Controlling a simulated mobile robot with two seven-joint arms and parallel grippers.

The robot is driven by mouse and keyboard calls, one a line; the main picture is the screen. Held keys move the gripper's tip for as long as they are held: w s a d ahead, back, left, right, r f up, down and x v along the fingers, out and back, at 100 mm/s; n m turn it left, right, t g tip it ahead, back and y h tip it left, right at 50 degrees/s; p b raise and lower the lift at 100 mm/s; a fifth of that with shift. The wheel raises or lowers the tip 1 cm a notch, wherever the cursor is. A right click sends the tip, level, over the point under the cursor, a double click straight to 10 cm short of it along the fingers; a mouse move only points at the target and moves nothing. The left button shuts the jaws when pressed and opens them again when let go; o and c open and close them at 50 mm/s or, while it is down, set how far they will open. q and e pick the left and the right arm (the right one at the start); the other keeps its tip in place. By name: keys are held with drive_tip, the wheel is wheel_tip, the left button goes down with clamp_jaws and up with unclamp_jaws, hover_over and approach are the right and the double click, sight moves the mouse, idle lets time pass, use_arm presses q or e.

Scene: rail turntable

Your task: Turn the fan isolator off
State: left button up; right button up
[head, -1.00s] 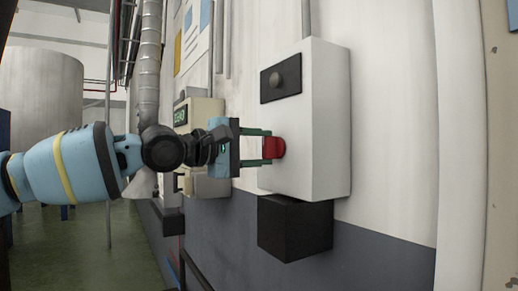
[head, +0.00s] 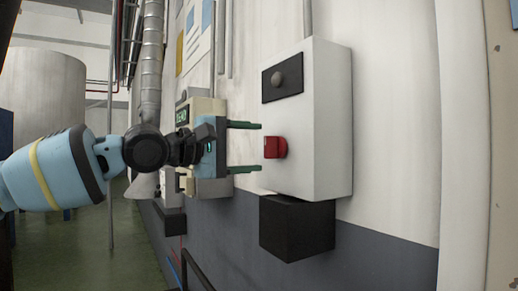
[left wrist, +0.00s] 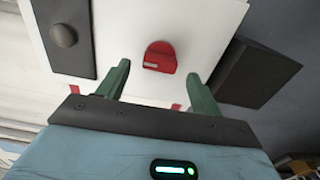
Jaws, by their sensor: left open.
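The fan isolator is a white wall box (head: 330,120) with a red rotary handle (head: 273,147) low on its front face. A black panel with a round grey knob (head: 278,80) sits above the handle. My left gripper (head: 245,147) is open and empty, just left of the box, its green fingers level above and below the handle and apart from it. In the left wrist view the red handle (left wrist: 160,57) lies ahead, between and beyond the two fingertips (left wrist: 158,80). The handle carries a small pale mark. My right gripper is not in view.
A black box (head: 297,228) is fixed under the white box. A beige panel with a green display (head: 182,116) is on the wall behind my left gripper. A dark rail (head: 195,270) runs low along the wall. The wall to the right is bare.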

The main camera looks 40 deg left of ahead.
use_arm(q)
drive_tip(key=v, duration=0.5)
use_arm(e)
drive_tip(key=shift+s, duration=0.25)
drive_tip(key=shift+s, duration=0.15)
